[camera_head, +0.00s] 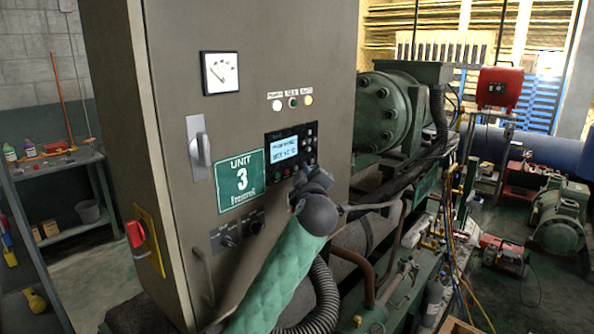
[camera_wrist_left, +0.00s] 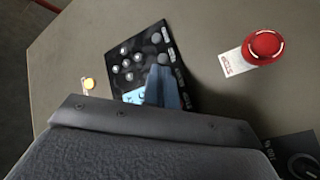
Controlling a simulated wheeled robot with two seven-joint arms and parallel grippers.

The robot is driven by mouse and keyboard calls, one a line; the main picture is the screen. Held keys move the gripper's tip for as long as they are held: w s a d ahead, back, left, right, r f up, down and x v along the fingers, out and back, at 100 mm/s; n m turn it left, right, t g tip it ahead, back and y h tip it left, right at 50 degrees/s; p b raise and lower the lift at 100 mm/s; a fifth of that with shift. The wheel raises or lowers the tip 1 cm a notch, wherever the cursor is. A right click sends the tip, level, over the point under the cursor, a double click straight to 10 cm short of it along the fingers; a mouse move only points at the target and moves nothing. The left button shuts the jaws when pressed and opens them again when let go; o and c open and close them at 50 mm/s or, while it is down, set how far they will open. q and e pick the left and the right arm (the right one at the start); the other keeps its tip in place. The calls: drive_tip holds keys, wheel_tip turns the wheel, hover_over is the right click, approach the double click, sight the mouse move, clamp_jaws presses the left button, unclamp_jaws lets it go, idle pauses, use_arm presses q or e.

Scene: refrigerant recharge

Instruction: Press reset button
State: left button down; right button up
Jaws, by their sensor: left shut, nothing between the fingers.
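The control panel (camera_head: 284,148) with a lit screen and round keys is on the cabinet front in the head view. In the left wrist view the panel (camera_wrist_left: 149,60) shows tilted, with several round grey keys and small labels too blurred to read, so I cannot tell which key is reset. My left gripper (camera_head: 309,176) is just below the panel's lower right, in front of the cabinet. Its blue-grey fingers (camera_wrist_left: 166,88) are shut and empty, covering part of the panel edge and screen. I cannot tell whether the tips touch the panel. My right gripper is not in view.
A red stop button (camera_wrist_left: 263,46) sits beside the panel in the left wrist view. A yellow lamp (camera_wrist_left: 88,83) is at the other side. The green Unit 3 sign (camera_head: 240,181), a lever handle (camera_head: 199,147) and a red switch (camera_head: 135,233) are on the cabinet (camera_head: 170,60).

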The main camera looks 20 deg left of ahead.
use_arm(q)
drive_tip(key=shift+a, duration=0.2)
idle(1.0)
idle(0.5)
idle(0.4)
drive_tip(key=shift+w+a, duration=0.1)
drive_tip(key=shift+a, duration=0.15)
drive_tip(key=shift+w+a, duration=0.1)
drive_tip(key=shift+a, duration=0.05)
